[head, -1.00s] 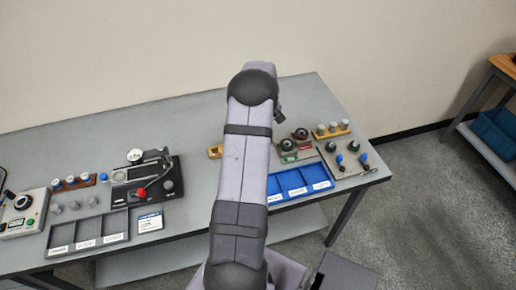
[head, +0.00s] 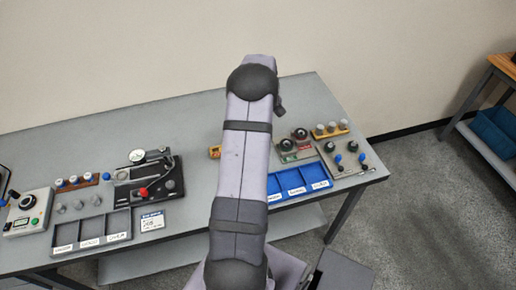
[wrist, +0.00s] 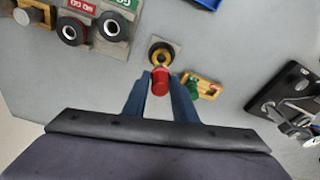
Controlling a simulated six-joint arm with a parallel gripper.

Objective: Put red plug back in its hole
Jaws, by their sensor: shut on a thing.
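The red plug (wrist: 160,82) is held between the blue fingers of my gripper (wrist: 161,88) in the wrist view. A yellow holder (wrist: 208,83) with a green plug (wrist: 194,89) lies right of the fingers. In the head view my own arm hides the gripper, red plug and ringed block.
Black-ringed round parts (wrist: 112,27) stand at upper left in the wrist view. A black dial-gauge fixture (wrist: 298,90) is at the right.

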